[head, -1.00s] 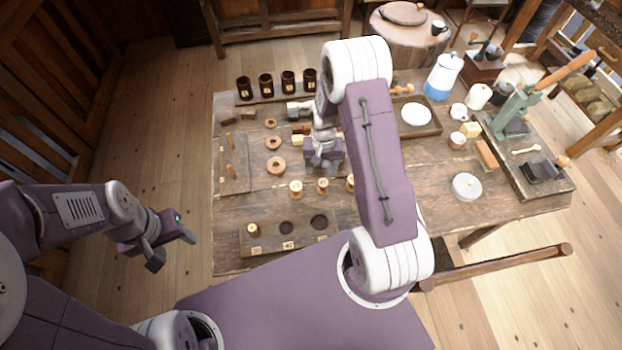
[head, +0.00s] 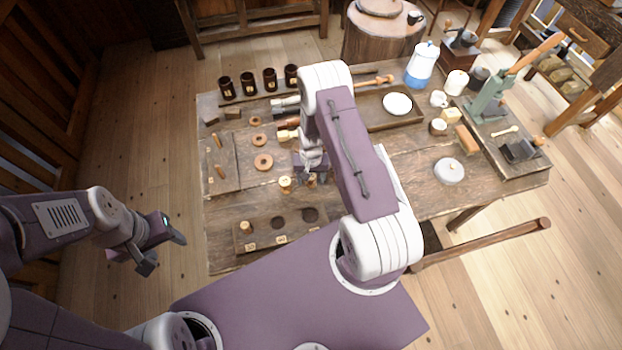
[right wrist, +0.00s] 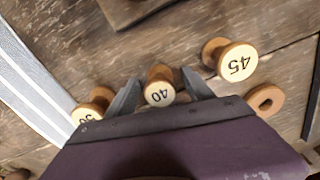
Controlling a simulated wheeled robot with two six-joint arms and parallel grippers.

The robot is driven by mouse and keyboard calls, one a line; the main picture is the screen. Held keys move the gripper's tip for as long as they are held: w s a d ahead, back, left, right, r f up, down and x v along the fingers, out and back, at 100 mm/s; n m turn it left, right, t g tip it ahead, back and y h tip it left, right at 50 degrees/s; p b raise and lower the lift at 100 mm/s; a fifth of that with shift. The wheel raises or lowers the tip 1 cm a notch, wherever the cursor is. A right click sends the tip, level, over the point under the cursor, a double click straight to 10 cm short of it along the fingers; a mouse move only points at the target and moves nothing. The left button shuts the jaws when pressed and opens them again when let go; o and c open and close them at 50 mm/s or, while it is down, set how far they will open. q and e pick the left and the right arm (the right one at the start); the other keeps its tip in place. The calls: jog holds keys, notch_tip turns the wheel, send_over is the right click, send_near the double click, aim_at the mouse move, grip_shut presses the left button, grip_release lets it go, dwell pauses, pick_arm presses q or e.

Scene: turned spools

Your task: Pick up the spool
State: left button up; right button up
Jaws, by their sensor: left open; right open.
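A wooden spool with a pale top marked 40 (right wrist: 160,93) stands on the table in the right wrist view. My right gripper (right wrist: 161,90) is open, with one fingertip on either side of this spool; I cannot tell whether they touch it. A spool marked 45 (right wrist: 236,61) stands to the right and another spool (right wrist: 92,104), its number partly covered, to the left. In the head view my right gripper (head: 312,177) is low over the table beside a spool (head: 285,184), and my arm hides part of the row. My left gripper (head: 163,252) is open and empty, left of the table.
A wooden holder (head: 263,241) at the table's front has one seated spool (head: 245,227) and two empty holes.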

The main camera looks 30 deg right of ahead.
grip_shut()
jog(key=shift+r, duration=0.15)
